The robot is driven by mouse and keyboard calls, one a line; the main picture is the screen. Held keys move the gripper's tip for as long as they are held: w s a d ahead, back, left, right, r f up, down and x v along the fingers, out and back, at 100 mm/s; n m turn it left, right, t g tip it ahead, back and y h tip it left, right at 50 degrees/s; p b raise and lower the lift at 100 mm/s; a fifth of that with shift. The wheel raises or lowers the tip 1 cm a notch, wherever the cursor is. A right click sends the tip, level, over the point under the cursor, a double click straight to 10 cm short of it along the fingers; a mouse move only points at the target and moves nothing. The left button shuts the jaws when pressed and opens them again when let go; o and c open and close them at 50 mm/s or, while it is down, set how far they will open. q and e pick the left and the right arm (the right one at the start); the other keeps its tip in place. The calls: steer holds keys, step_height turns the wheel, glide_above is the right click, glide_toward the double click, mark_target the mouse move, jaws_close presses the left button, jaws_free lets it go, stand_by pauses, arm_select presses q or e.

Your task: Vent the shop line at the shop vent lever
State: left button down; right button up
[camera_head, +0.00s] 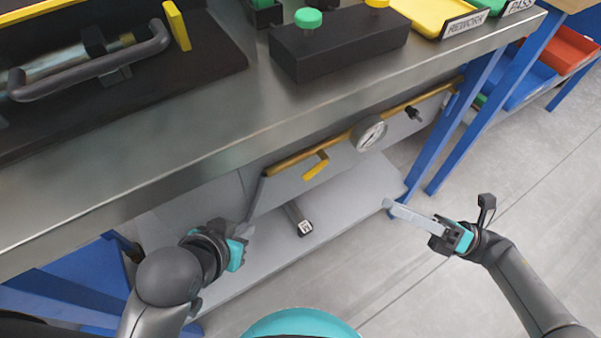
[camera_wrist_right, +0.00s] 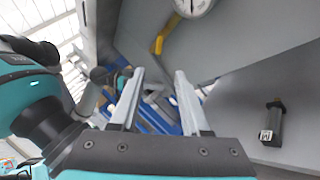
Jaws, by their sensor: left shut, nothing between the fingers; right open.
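A yellow lever handle (camera_head: 316,166) hangs from a brass pipe (camera_head: 290,161) on the grey panel under the bench. It also shows in the right wrist view (camera_wrist_right: 158,42), beyond the fingers. A round white-faced gauge (camera_head: 369,133) sits on the pipe right of it, and a small black fitting (camera_head: 413,114) is further right. I cannot read any label naming the vent lever. My right gripper (camera_head: 387,205) is open and empty, right of the lever and apart from it. It shows in the right wrist view (camera_wrist_right: 160,82). My left gripper (camera_head: 246,236) is shut and empty, lower left of the lever.
The steel bench top (camera_head: 215,105) overhangs the panel. Blue legs (camera_head: 448,118) stand at right. A black box with a green button (camera_head: 308,18) is on the bench. The floor at right is clear.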

steer(key=x, duration=1.4)
steer(key=shift+a+r, duration=0.2)
steer(key=shift+a, duration=0.15)
jaws_close()
